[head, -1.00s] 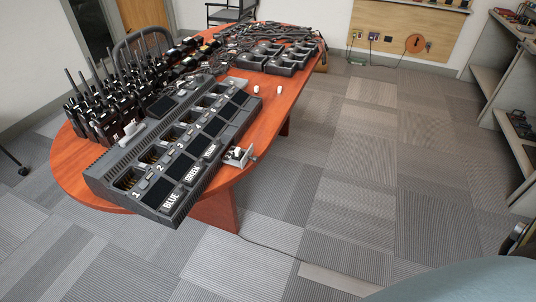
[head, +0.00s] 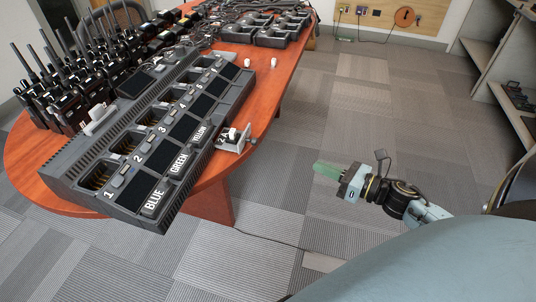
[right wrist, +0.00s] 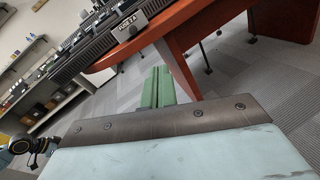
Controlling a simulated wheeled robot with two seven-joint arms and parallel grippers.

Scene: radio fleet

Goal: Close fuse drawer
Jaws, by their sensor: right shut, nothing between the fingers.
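The fuse drawer (head: 234,143) is a small light metal tray with a white part on it. It sticks out from the near right side of the dark charger bank (head: 115,219), over the table edge. My right gripper (head: 318,168) has green fingers pressed together with nothing between them. It hangs over the floor to the right of the drawer, clearly apart from it.
The charger bank lies on an oval wooden table (head: 22,150) with several radios (head: 68,108) behind it. Two small white pieces (head: 247,62) lie on the tabletop. The carpet between table and right shelves (head: 488,60) is clear.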

